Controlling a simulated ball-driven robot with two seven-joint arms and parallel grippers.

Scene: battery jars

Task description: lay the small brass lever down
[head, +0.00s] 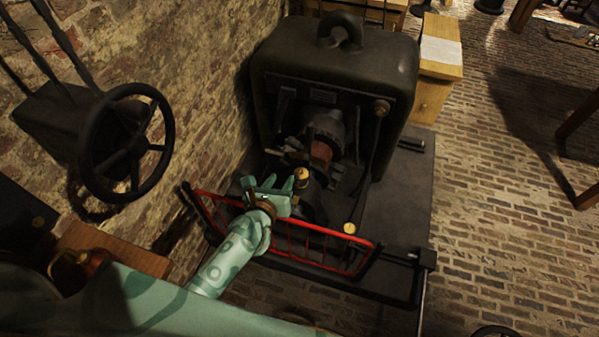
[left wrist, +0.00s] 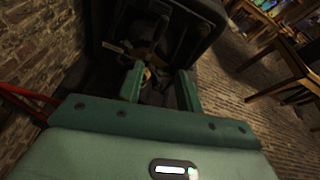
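My left gripper (head: 276,184) reaches over the red railing (head: 318,247) toward the front of the black machine (head: 335,80). In the left wrist view its two fingers (left wrist: 160,84) are spread apart, with nothing visibly clasped. A small brass-topped piece (head: 302,174) stands just beyond the fingertips in the head view. A small brass-coloured part also shows between and beyond the fingers in the left wrist view (left wrist: 147,73). Another brass knob (head: 349,228) is near the railing's right part. I cannot tell which of these is the small brass lever. My right gripper is not in view.
A black handwheel (head: 166,148) is mounted at the brick wall on the left. A wooden cabinet with paper (head: 441,52) stands behind the machine at right. The dark base plate (head: 398,215) has bare room right of the machine. Brick floor is open farther right.

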